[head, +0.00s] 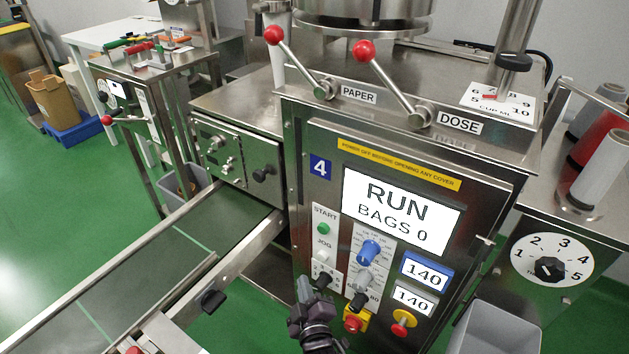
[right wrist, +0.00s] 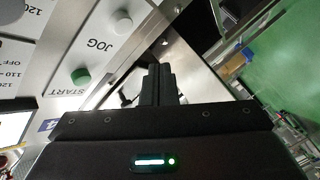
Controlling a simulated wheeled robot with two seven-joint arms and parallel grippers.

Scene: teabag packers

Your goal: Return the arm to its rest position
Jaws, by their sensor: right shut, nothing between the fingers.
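My right gripper (head: 304,290) is low in the middle of the head view, in front of the lower left part of the machine's control panel. Its fingers (right wrist: 157,84) are shut together and empty in the right wrist view. The green START button (head: 323,228) and the white JOG button (head: 322,257) are just above it. In the wrist view the START button (right wrist: 81,76) and the JOG button (right wrist: 122,22) lie left of the fingers, apart from them. The screen (head: 402,213) reads RUN, BAGS 0. My left gripper is not in view.
A blue knob (head: 369,252), a red emergency button (head: 353,323) and a red-yellow knob (head: 403,322) stick out near the gripper. A conveyor (head: 150,262) runs at the left. A grey bin (head: 497,330) stands at the lower right. Red-tipped PAPER (head: 299,62) and DOSE (head: 390,80) levers rise on top.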

